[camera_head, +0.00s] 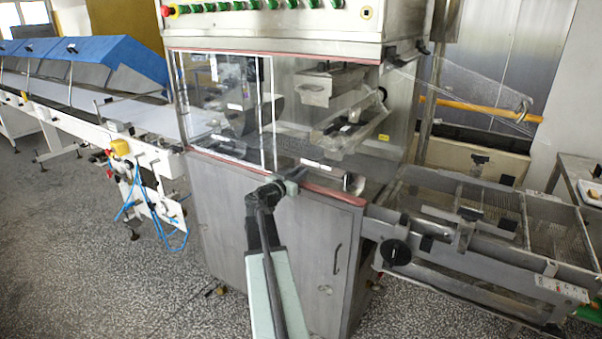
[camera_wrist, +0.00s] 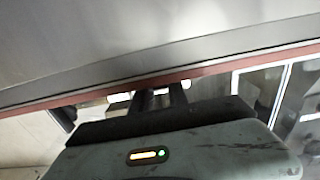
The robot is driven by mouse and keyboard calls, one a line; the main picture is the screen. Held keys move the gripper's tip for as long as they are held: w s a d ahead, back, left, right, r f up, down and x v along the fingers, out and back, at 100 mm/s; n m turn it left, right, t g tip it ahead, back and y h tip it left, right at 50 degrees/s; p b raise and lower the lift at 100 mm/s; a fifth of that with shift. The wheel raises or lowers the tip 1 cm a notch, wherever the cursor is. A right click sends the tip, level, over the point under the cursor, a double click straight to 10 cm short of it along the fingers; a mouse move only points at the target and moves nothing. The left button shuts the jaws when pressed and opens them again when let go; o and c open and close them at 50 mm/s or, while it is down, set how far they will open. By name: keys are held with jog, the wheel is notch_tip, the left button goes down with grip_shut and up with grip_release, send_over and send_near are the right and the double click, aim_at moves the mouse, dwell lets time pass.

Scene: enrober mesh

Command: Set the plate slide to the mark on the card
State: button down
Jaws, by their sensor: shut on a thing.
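My gripper (camera_head: 297,178) is at the lower edge of the machine's clear window, by the red-brown strip (camera_head: 335,196). In the wrist view its two dark fingers (camera_wrist: 161,98) reach the red-brown strip (camera_wrist: 230,65) and are close together. The part in them is mostly hidden and looks to be the plate slide. Small pale strips (camera_head: 312,163) lie just behind the gripper; a pale strip also shows beside the fingers in the wrist view (camera_wrist: 120,97).
The steel cabinet (camera_head: 315,240) stands below the window. A mesh conveyor (camera_head: 500,195) with a black knob (camera_head: 395,252) extends right. A long white belt (camera_head: 140,112) with blue covers (camera_head: 115,58) runs left. The speckled floor (camera_head: 90,260) is open at the front left.

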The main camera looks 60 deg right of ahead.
dwell(0.4)
jog(key=s, duration=0.5)
jog(key=shift+s+a+f, duration=0.1)
jog(key=shift+s, duration=0.05)
jog(key=c, duration=1.3)
grip_release()
jog(key=shift+s, duration=0.1)
send_near(318, 171)
jog(key=shift+a+f, duration=0.15)
jog(key=shift+a, duration=0.8)
